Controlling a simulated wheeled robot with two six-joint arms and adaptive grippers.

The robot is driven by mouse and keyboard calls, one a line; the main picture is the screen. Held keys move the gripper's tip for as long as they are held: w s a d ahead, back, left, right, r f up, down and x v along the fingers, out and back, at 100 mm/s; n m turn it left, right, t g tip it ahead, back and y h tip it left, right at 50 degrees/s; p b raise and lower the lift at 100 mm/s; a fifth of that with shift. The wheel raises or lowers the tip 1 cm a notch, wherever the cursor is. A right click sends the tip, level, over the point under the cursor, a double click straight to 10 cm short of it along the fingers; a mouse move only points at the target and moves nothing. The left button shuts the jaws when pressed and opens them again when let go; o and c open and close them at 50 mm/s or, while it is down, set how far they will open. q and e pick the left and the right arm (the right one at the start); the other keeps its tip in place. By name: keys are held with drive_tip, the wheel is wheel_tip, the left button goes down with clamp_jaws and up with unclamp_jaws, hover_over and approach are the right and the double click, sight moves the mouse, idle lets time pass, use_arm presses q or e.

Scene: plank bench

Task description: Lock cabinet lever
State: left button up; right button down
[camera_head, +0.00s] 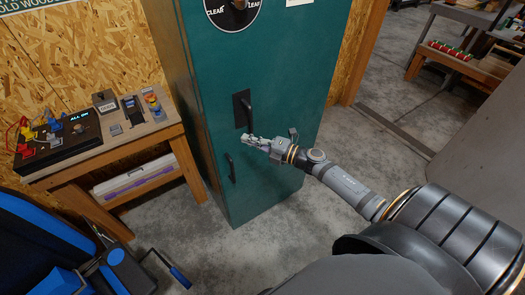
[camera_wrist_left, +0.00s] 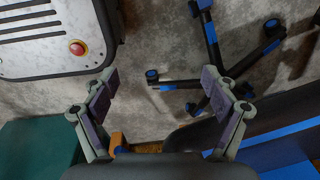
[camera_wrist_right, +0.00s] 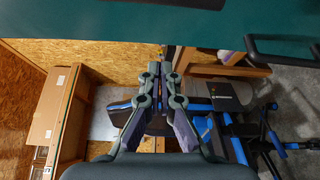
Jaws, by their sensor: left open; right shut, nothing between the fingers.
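The green cabinet (camera_head: 215,95) stands against the wall. Its black lever (camera_head: 250,112) points down along a dark plate on the door. A second black handle (camera_head: 230,168) sits lower and to the left. My right gripper (camera_head: 250,141) is just below the lever, close to the door; contact cannot be told. In the right wrist view it is shut and empty (camera_wrist_right: 168,66), with the green cabinet surface (camera_wrist_right: 150,22) and a black handle (camera_wrist_right: 285,45) beyond. My left gripper (camera_wrist_left: 160,83) is open and empty, away from the cabinet.
A wooden bench (camera_head: 140,141) with switches and small devices stands left of the cabinet. A blue and black chair (camera_head: 95,262) is at the lower left. Concrete floor (camera_head: 255,235) is clear in front of the cabinet.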

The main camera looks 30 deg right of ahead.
use_arm(q)
drive_tip(key=shift+w+d+r+p, duration=0.2)
drive_tip(key=shift+d+r+p, duration=0.2)
drive_tip(key=shift+d, duration=0.1)
drive_tip(key=shift+w+d+r+p, duration=0.2)
drive_tip(key=shift+d+r+p, duration=0.15)
drive_tip(key=shift+d, duration=0.1)
use_arm(e)
drive_tip(key=s+d, duration=0.5)
drive_tip(key=shift+f, duration=0.4)
